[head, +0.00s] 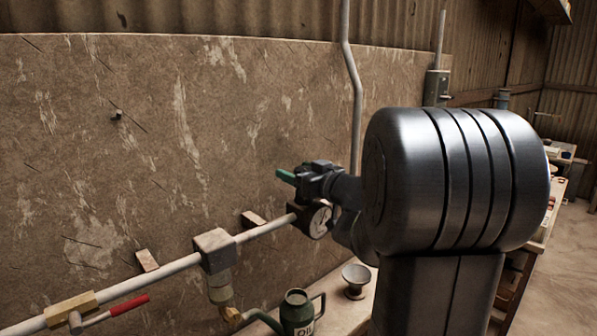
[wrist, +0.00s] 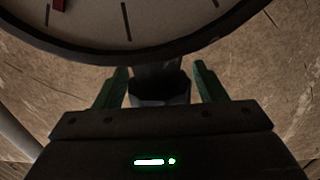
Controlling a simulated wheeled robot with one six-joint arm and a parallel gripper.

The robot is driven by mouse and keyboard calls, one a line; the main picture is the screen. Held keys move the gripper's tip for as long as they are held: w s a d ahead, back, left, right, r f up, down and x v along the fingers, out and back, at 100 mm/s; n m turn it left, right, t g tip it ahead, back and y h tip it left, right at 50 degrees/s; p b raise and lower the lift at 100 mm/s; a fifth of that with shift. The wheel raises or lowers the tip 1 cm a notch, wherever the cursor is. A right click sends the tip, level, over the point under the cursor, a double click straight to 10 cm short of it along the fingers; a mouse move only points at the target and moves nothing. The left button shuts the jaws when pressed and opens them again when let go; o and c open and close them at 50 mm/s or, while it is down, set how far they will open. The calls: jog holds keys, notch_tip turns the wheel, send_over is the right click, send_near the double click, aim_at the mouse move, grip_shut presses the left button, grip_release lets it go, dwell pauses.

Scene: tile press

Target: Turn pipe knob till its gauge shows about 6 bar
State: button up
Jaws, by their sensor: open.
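The gauge (head: 319,221) is a round pale dial in a dark housing on the wall pipe (head: 265,229). In the wrist view the lower part of its dial (wrist: 130,22) fills the top, with black marks and a bit of red at the upper left. The reading cannot be made out. A dark, faceted piece that looks like the knob (wrist: 160,90) sits below the dial, on a short grey stem. My gripper (wrist: 162,78) is open, its green fingers on either side of this piece with gaps. In the head view my gripper (head: 287,176) is above the gauge; the knob is not distinguishable there.
A red-handled valve (head: 115,311) and a square block (head: 214,250) are on the pipe at left. Below stand a green oil can (head: 298,311) and a small metal cup (head: 356,279) on a ledge. A vertical conduit (head: 356,95) runs up the wall behind my gripper.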

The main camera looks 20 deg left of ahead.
jog(key=c, duration=1)
jog(key=shift+w+m+t+h+b, duration=0.1)
jog(key=shift+m+t+h+b, duration=0.8)
jog(key=shift+t+b, duration=0.85)
jog(key=m+b, duration=0.1)
jog(key=b, duration=0.1)
jog(key=t+h+b, duration=0.1)
jog(key=b, duration=0.2)
jog(key=shift+w+d+m+t, duration=0.15)
jog(key=shift+m+t, duration=0.1)
jog(key=shift+m, duration=0.15)
jog(key=m+t+h+b, duration=0.1)
jog(key=b, duration=0.5)
jog(key=m+h+b, duration=0.1)
jog(key=b, duration=0.6)
jog(key=m+t+h+b, duration=0.1)
jog(key=b, duration=0.5)
jog(key=shift+w+d+f+t+h+b, duration=0.1)
jog(key=shift+w+f+t+h+b, duration=0.2)
jog(key=shift+w+f+h+b, duration=0.1)
jog(key=m+h+b, duration=0.1)
jog(key=b, duration=0.2)
jog(key=shift+d+t, duration=0.1)
jog(key=shift+t, duration=0.3)
jog(key=shift+d+r+m+t+h+b, duration=0.1)
jog(key=shift+m+t+h+b, duration=0.3)
jog(key=shift+h+b, duration=0.4)
jog(key=shift+d+r+m+t+h+b, duration=0.1)
jog(key=shift+m+t+h+b, duration=0.1)
jog(key=shift+m+h+b, duration=0.45)
